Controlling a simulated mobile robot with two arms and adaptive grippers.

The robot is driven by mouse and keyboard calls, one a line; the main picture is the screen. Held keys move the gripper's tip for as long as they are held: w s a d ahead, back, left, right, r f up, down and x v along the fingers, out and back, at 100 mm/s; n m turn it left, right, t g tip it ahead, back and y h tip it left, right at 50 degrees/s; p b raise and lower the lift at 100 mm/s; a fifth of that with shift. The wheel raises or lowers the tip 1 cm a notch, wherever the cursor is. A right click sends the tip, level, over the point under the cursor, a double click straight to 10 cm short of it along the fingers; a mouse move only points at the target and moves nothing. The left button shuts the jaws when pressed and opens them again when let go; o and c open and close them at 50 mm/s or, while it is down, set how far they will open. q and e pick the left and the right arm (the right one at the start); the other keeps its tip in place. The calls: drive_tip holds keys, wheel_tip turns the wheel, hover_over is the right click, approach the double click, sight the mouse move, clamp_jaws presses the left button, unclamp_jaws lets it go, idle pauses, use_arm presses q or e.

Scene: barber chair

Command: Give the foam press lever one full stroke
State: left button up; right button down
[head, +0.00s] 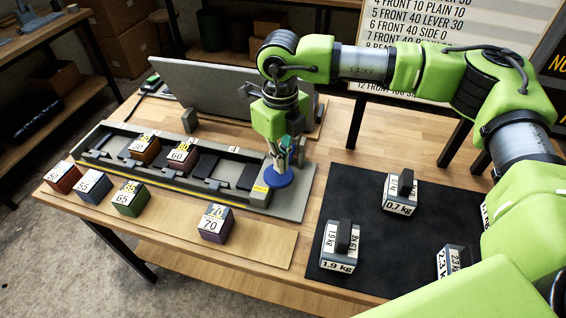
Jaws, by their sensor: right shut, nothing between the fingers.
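A long grey fixture (292,207) lies on the wooden table, with slots along it and a yellow line on its front edge. A round blue disc (279,180) shows at its right end; I cannot tell whether it belongs to the foam press lever. My right gripper (281,166) points down right over the disc, shut and empty. Whether it touches the disc is unclear. The gripper and wrist hide what lies behind them, and no lever handle shows clearly. A brown block (144,152) and a maroon block (182,157) marked 60 sit in the fixture. My left gripper is out of view.
Loose blocks stand in front: red (63,181), blue (92,189), green (130,202) and purple (215,228). Labelled weights (340,250) stand on a black mat (350,200) at the right. A grey panel (215,88) stands behind the fixture.

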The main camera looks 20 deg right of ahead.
sight(281, 176)
drive_tip(key=shift+f+b, duration=2.3)
drive_tip(key=shift+f, duration=0.4)
drive_tip(key=shift+r, duration=0.25)
drive_tip(key=shift+r+p, duration=0.9)
drive_tip(key=shift+r, duration=0.65)
wheel_tip(281, 176, up, 8)
drive_tip(key=p, duration=0.3)
drive_tip(key=shift+f, duration=0.2)
